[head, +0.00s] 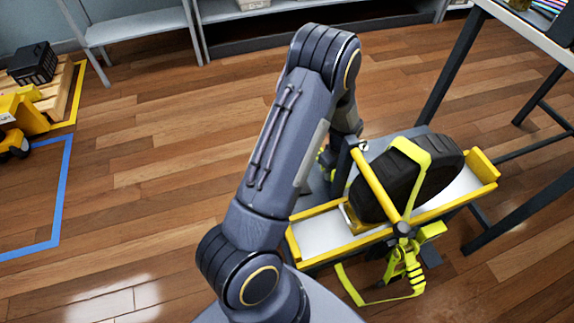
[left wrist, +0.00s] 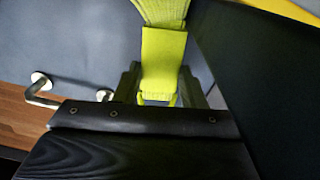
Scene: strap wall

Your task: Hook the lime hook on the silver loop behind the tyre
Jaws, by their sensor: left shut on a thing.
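The black tyre (head: 375,190) stands upright in a yellow-edged tray (head: 325,235), with a lime strap (head: 412,158) over it. In the left wrist view, my left gripper (left wrist: 158,84) is shut on the lime hook (left wrist: 163,55) at the end of the lime webbing (left wrist: 162,10). The hook's tip is partly hidden between the fingers. The silver loop (left wrist: 31,97) is on the grey panel to the left of the hook, apart from it, and is partly covered by the gripper body. In the head view, my left arm reaches down behind the tyre and mostly hides the gripper.
A lime ratchet (head: 405,262) with a hanging strap tail is at the tray's front. A yellow bar (head: 375,180) crosses before the tyre. A dark-legged table (head: 450,70) stands at right. A large dark surface (left wrist: 265,80) fills the wrist view's right side.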

